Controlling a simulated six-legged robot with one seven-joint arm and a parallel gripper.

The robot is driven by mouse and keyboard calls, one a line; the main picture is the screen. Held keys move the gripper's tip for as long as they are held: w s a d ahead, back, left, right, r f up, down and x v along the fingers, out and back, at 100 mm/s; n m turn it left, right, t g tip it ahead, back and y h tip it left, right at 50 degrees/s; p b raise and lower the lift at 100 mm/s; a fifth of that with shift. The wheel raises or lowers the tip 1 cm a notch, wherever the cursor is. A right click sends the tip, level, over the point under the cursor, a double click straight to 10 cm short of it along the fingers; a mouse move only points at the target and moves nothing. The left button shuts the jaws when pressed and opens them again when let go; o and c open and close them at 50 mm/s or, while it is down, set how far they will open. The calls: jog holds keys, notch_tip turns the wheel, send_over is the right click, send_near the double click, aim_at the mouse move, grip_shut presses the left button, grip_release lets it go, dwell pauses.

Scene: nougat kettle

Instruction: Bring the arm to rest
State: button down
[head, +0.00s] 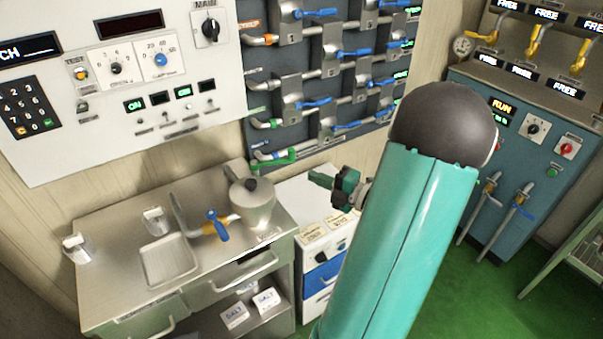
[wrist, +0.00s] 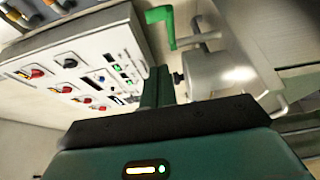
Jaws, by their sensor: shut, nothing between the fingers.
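My arm, teal with a dark round joint, rises across the right half of the head view and hides part of what is behind it. My gripper (head: 322,180) is beyond the arm, shut and empty, above the white cabinet and to the right of the steel kettle (head: 252,203). In the wrist view my gripper (wrist: 160,88) has its fingers together with nothing between them. The kettle (wrist: 215,72) shows blurred just to the right of the fingers there. The gripper looks apart from the kettle in the head view.
The steel counter (head: 110,270) carries a sink basin (head: 168,260) and a blue-handled valve (head: 216,225). Green floor (head: 470,300) is open at right.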

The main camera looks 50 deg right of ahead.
jog(key=shift+s+d, duration=0.2)
jog(key=shift+s, duration=0.4)
jog(key=shift+s+d, duration=0.2)
jog(key=shift+s, duration=0.35)
jog(key=w+a+r+n+g+y, duration=0.1)
jog(key=w+a+n+g+y, duration=0.25)
jog(key=a+n, duration=0.6)
jog(key=w+a+r+n+g+y, duration=0.25)
jog(key=a+n+g, duration=0.25)
jog(key=a+n, duration=0.4)
jog(key=s+a+r+n+g+h, duration=0.1)
jog(key=s+a+r+n+h, duration=0.1)
jog(key=a+n, duration=0.4)
jog(key=s+a+r+n+g+h, duration=0.1)
jog(key=a+n, duration=0.5)
jog(key=n, duration=1.1)
jog(key=s+a+r+n+g+h, duration=0.1)
jog(key=s+a+r+n+h, duration=0.3)
jog(key=n, duration=0.7)
jog(key=a+h, duration=0.1)
jog(key=a, duration=0.1)
jog(key=shift+a+r+g, duration=0.15)
jog(key=shift+a+g, duration=0.15)
jog(key=shift+g, duration=0.05)
